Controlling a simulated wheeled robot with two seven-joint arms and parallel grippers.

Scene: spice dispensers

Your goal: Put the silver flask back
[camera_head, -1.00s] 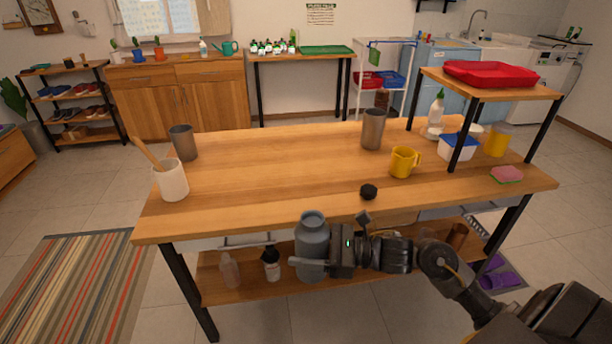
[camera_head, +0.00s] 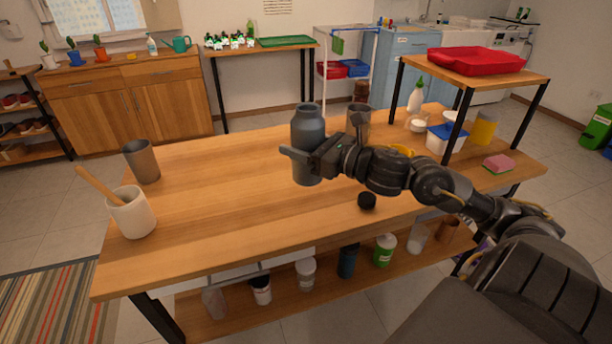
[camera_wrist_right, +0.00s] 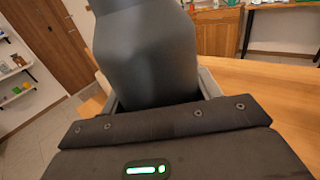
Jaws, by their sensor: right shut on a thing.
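The flask (camera_head: 308,130) is a blue-grey bottle with a narrower neck, held upright in front of my right gripper (camera_head: 300,157). The right gripper is shut on its body. In the head view the flask appears over the tabletop (camera_head: 230,185); I cannot tell whether its base touches the wood. In the right wrist view the flask (camera_wrist_right: 148,50) fills the space between the fingers, its top cut off by the frame edge. My left gripper is not in view.
A brown-grey cup (camera_head: 142,161) and a white crock (camera_head: 131,213) with a wooden stick stand at the left. Another metal cup (camera_head: 359,117) and a yellow mug are partly behind my arm. A raised shelf with a red tray (camera_head: 464,61) is at right. The lower shelf holds several containers.

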